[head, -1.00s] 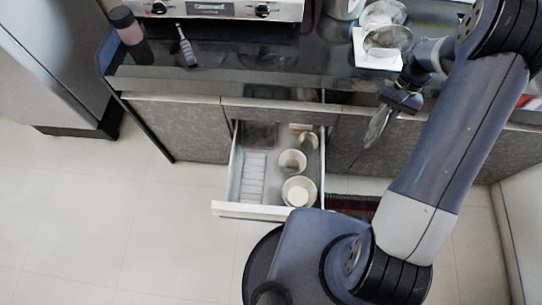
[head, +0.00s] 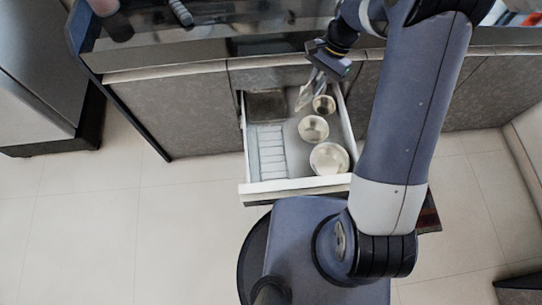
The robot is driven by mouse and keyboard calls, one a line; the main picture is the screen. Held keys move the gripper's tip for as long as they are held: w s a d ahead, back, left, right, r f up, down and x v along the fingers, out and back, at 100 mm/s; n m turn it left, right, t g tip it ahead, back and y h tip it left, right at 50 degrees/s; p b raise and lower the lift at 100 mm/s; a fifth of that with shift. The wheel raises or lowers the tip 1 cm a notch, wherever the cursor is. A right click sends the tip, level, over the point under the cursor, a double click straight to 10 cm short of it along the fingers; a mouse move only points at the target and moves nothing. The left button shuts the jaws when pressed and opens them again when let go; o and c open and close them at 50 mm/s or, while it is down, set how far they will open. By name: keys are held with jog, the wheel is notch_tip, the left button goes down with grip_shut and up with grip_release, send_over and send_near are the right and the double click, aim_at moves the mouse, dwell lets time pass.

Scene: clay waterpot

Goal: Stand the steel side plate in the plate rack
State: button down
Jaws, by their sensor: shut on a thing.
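My gripper (head: 318,74) is shut on the steel side plate (head: 306,92), gripping it at its upper end. The plate hangs below the jaws, tilted and seen nearly edge-on, over the back part of the open drawer (head: 300,188). The plate rack (head: 267,152) is a pale, slotted piece along the left side of the drawer. The plate is apart from the rack, up and to its right. I cannot tell how high the plate is above the drawer floor.
A large bowl (head: 329,159), a medium bowl (head: 313,128) and a small bowl (head: 323,104) stand along the drawer's right side. A dark compartment (head: 266,105) is behind the rack. The counter edge (head: 160,68) runs close behind the gripper.

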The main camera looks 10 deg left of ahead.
jog(key=s+a+f+m+t+y+b, duration=0.1)
jog(key=s+a+f+m+b, duration=0.1)
jog(key=a+f+m+b, duration=0.5)
jog(key=s+a+f+m+t+b, duration=0.1)
jog(key=s+a+f+b, duration=0.3)
jog(key=f+b, duration=0.7)
notch_tip(320, 180, down, 7)
jog(key=w+a+b, duration=0.1)
jog(key=b, duration=0.6)
jog(key=shift+w+f, duration=0.1)
jog(key=shift+f, duration=0.1)
jog(key=c, duration=1.5)
grip_release()
jog(key=p+v, duration=0.5)
jog(key=v, duration=0.7)
jog(key=shift+r, duration=0.15)
